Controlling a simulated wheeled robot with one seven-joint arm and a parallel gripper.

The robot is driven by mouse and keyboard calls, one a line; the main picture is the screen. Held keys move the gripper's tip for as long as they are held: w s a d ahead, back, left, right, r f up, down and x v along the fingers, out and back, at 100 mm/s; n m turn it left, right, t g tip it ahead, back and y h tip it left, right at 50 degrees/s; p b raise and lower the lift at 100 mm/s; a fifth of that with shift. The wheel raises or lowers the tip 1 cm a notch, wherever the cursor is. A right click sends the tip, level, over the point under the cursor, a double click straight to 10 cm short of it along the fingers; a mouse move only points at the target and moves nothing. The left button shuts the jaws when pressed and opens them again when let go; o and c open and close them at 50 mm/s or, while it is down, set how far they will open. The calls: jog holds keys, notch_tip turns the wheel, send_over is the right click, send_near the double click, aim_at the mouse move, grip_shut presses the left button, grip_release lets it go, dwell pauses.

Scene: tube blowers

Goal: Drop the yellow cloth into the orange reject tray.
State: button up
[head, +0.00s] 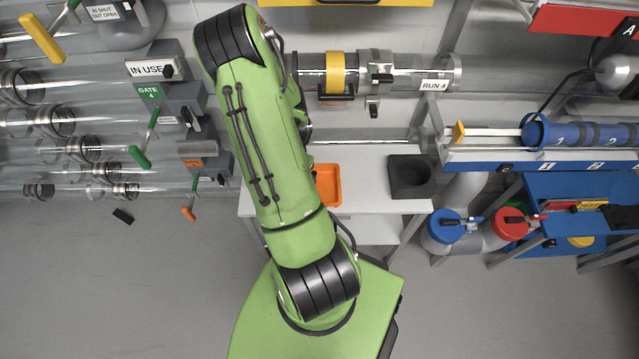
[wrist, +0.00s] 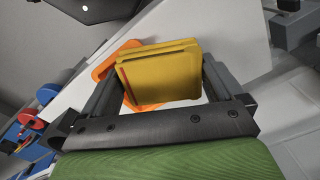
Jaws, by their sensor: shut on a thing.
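The yellow cloth (wrist: 162,78) is a folded, flat-sided bundle between the two fingers of my gripper (wrist: 164,66) in the wrist view. My gripper is shut on it. The orange reject tray (wrist: 106,67) shows behind the cloth, its rim visible at the left and below, the rest hidden by the cloth. I cannot tell the height of the cloth over it. In the head view the orange tray (head: 328,187) lies on a white table, partly hidden by my green arm. My gripper and the cloth are hidden there.
A dark square holder (head: 411,176) stands on the white table (head: 372,192) right of the tray. Clear tubes with valve handles (head: 147,138) line the left wall. A blue bench (head: 555,185) with red and blue capped pipes is at the right.

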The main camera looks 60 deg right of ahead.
jog(key=s+d+r+m, duration=0.4)
jog(key=s+d+r, duration=0.1)
jog(key=d, duration=0.1)
jog(key=b, duration=0.2)
send_over(321, 189)
notch_tip(321, 189, down, 10)
jog(key=shift+s+r, duration=0.15)
jog(key=shift+r, duration=0.1)
jog(key=shift+f, duration=0.1)
jog(key=shift+f+b, duration=0.5)
jog(key=shift+b, duration=0.1)
jog(key=shift+f, duration=0.1)
jog(key=o, duration=0.5)
jog(key=shift+o, duration=0.3)
